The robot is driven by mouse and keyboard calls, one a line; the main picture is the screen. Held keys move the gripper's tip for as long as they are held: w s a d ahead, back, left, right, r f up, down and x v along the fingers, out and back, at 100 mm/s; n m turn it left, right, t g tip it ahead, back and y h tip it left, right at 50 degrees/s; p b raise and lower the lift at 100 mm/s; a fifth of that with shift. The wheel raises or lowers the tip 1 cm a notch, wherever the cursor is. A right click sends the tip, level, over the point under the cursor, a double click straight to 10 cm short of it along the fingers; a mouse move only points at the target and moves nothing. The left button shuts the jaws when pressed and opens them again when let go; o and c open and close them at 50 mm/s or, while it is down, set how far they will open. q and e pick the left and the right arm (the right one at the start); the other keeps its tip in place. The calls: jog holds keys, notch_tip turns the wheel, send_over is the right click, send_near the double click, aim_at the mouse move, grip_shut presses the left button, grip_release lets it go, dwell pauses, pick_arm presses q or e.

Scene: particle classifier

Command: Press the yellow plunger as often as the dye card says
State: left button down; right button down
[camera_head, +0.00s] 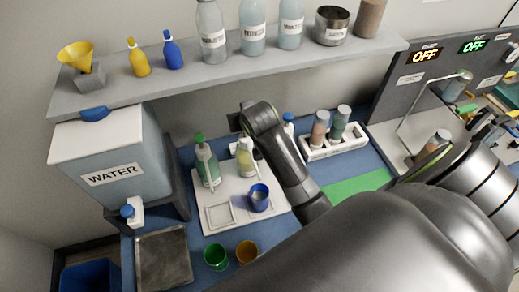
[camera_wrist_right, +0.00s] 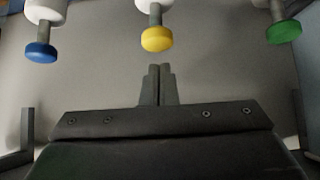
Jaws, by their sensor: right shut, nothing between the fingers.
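The yellow plunger (camera_wrist_right: 157,39) is at the top middle of the right wrist view. A blue plunger (camera_wrist_right: 41,51) is to its left and a green plunger (camera_wrist_right: 284,31) to its right. My right gripper (camera_wrist_right: 158,72) is shut and empty, its tips just below the yellow plunger in the picture; I cannot tell whether they touch. In the head view my right arm reaches over the dispenser bottles, including a green-topped bottle (camera_head: 206,164) and one with yellow liquid (camera_head: 244,160); the yellow plunger's head is not clear there. I cannot make out a dye card. My left gripper is not in view.
A blue cup (camera_head: 259,199) stands on the white tray (camera_head: 228,188). A green cup (camera_head: 216,257) and an orange cup (camera_head: 246,252) stand in front. The water tank (camera_head: 110,160) is at left; a bottle shelf (camera_head: 200,78) runs above. My arm hides much at right.

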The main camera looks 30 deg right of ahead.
jog(key=shift+f, duration=0.1)
dwell(0.6)
jog(key=shift+f+b, duration=0.75)
jog(key=shift+f, duration=1.05)
jog(key=shift+r, duration=0.1)
jog(key=shift+r+p, duration=0.85)
jog(key=shift+r, duration=0.95)
